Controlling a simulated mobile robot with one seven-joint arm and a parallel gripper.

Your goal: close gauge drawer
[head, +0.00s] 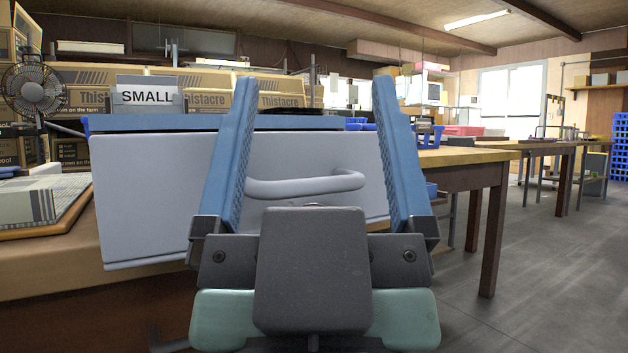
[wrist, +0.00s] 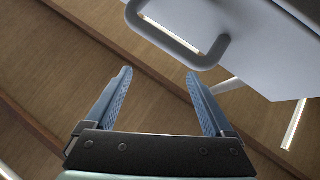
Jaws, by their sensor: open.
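The gauge drawer shows as a grey front panel (head: 150,190) in the head view, with a grey bar handle (head: 310,186) across it. A blue top edge (head: 170,122) runs just above the panel. My gripper (head: 312,90) is open, with its two blue fingers spread on either side of the handle in the picture. In the wrist view, the handle (wrist: 185,52) and drawer front (wrist: 265,45) lie beyond the fingertips of my gripper (wrist: 158,75), toward the upper right. Nothing is between the fingers there, and the handle looks apart from them.
A "SMALL" sign (head: 147,96) stands above the drawer. A wooden bench (head: 60,270) lies below it, with a board (head: 45,205) at left and cartons (head: 200,88) behind. Another wooden table (head: 470,165) stands at right. The floor (head: 540,270) at right is clear.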

